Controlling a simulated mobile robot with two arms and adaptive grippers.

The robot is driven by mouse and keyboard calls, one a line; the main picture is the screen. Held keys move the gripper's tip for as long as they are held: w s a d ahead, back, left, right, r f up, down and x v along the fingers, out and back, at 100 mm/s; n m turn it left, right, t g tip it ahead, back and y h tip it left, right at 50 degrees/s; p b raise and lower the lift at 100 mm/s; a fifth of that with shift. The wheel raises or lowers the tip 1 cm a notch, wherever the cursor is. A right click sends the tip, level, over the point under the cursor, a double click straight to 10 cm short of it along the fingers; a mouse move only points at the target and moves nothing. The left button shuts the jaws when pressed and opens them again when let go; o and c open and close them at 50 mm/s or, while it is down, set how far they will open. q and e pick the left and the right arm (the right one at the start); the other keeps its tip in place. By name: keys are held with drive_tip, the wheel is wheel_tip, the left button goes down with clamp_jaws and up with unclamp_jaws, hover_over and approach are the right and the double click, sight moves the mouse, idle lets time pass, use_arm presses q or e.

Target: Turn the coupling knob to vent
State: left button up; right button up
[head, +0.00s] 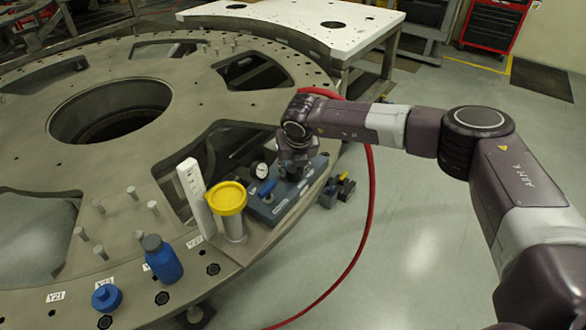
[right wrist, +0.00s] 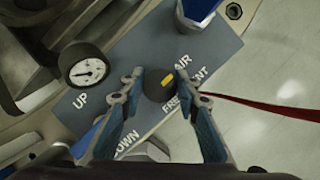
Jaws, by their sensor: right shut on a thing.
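The coupling knob (right wrist: 155,88) is a round black knob with a yellow mark, on the blue-grey panel (right wrist: 215,50) in the right wrist view. The mark lies on its upper right side. Labels AIR, FREE and a partly covered one ending in ENT stand around it. My right gripper (right wrist: 161,84) has its blue fingers on either side of the knob, shut on it. In the head view my right gripper (head: 293,168) is over the panel (head: 280,207) on the turret plate and hides the knob. My left gripper is not in view.
A gauge (head: 261,171) and a blue lever (head: 267,187) sit beside my gripper. A yellow-capped cylinder (head: 230,200), white block (head: 194,196) and blue bottle (head: 162,259) stand left. A red hose (head: 371,205) loops to the floor. Open floor lies right.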

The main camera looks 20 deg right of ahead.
drive_tip(key=shift+f+m+b, duration=0.1)
drive_tip(key=shift+m+b, duration=0.2)
drive_tip(key=shift+b, duration=0.2)
drive_tip(key=m+h+b, duration=0.1)
drive_tip(key=m+b, duration=0.1)
drive_tip(key=b, duration=0.1)
drive_tip(key=m+h+b, duration=0.1)
drive_tip(key=m+b, duration=0.2)
drive_tip(key=b, duration=0.1)
drive_tip(key=shift+f+g, duration=0.15)
drive_tip(key=shift+g, duration=0.25)
drive_tip(key=shift+r+m+g+h+b, duration=0.15)
drive_tip(key=shift+m+g+h+b, duration=0.05)
drive_tip(key=shift+m+b, duration=0.65)
drive_tip(key=shift+r+m+g+h+b, duration=0.1)
drive_tip(key=shift+m+g+h+b, duration=0.1)
drive_tip(key=shift+m+b, duration=0.6)
drive_tip(key=shift+r, duration=0.1)
drive_tip(key=o, duration=1.2)
drive_tip(key=shift+c, duration=0.2)
drive_tip(key=v, duration=1.2)
